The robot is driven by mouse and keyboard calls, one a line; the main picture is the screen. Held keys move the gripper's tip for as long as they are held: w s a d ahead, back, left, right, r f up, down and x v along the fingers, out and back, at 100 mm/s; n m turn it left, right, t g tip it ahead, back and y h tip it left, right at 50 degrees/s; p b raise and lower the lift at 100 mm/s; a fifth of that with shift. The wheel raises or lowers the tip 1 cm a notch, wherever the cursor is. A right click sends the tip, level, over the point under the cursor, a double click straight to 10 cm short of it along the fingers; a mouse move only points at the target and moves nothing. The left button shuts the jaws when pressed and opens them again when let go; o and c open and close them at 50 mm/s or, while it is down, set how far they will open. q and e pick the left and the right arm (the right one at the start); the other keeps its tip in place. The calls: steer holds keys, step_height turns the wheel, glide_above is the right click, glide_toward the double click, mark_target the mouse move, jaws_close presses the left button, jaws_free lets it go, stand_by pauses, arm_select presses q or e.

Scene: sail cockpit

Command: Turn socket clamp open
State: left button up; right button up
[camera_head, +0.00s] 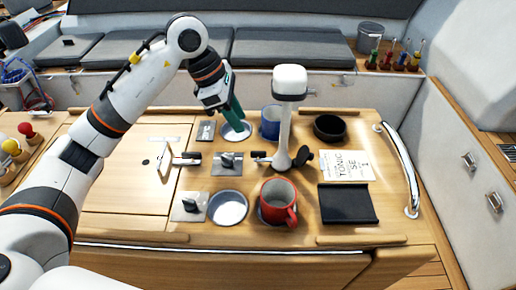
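Several small metal plates with dark levers sit on the wooden table top: a rear plate (206,131), a middle plate (227,163) and a front plate (189,208). I cannot tell which one is the socket clamp. Round sockets sit beside them: a rear socket (240,135) and an empty front socket (228,208). My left gripper (238,122) comes down from the upper left, with its dark green tip over the rear socket. I cannot tell whether the green part is its fingers or something held. My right gripper is not in view.
A white-topped post (285,130) stands mid-table. A blue mug (270,123) is behind it and a red mug (278,202) in front.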

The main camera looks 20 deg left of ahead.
mark_target(257, 152)
arm_select(q)
steer(key=p+x, duration=0.1)
steer(key=x, duration=0.4)
steer(key=p+x, duration=0.1)
steer(key=x, duration=0.5)
steer(key=shift+s+d, duration=0.15)
steer(key=shift+s, duration=0.05)
jaws_close()
